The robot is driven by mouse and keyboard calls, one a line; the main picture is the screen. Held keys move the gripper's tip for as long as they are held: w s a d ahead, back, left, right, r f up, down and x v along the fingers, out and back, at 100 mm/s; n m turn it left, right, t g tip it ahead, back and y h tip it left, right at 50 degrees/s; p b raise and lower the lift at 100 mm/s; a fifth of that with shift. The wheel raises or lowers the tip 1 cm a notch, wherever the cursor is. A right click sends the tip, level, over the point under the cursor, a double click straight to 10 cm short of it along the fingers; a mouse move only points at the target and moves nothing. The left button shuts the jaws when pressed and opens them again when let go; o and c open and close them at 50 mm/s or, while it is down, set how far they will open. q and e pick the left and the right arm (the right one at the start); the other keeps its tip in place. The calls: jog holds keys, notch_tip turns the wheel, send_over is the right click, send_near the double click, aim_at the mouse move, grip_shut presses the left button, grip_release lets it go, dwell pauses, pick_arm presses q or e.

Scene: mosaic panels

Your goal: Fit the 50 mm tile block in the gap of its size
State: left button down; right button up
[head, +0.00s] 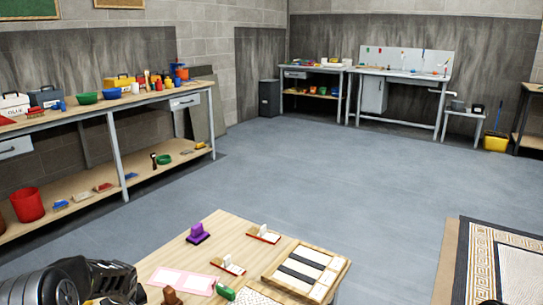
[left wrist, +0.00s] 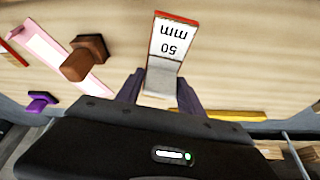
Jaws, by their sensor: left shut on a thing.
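In the left wrist view, my left gripper (left wrist: 160,88) is shut on the 50 mm tile block (left wrist: 172,42), a pale piece with a red edge and an upside-down "50 mm" label. My left gripper (head: 125,292) is partly visible at the bottom left of the head view, where the block cannot be made out. The mosaic panel (head: 341,268) has a wooden frame, white tiles and dark strips that look like gaps. Two similar white-and-red blocks stand on the table, one at the back (head: 263,234) and one nearer (head: 228,266).
The wooden table (head: 225,228) also holds a purple stamp-like piece (head: 198,234), a pink tray (head: 182,281), a brown piece (head: 171,297), a green piece (head: 226,293) and a speckled panel at the front. Floor beyond is clear; a rug (head: 520,265) lies at right.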

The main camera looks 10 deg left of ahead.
pick_arm(q)
jog(key=s+d+r+m+h+p, duration=0.1)
jog(key=d+r+m+p, duration=0.3)
jog(key=d+r, duration=0.7)
jog(key=s+d+r+m+t+h+p, duration=0.1)
jog(key=s+d+r+m+p, duration=0.3)
jog(key=d+r, duration=0.6)
jog(key=d+m+h+p, duration=0.1)
jog(key=d+p, duration=0.1)
jog(key=d, duration=0.5)
jog(key=shift+s+r+m, duration=0.3)
jog(key=shift+r, duration=0.05)
jog(key=shift+f, duration=0.1)
jog(key=s+f, duration=0.3)
jog(key=f, duration=1)
jog(key=shift+s+f+t, duration=0.3)
jog(key=shift+s+f, duration=0.05)
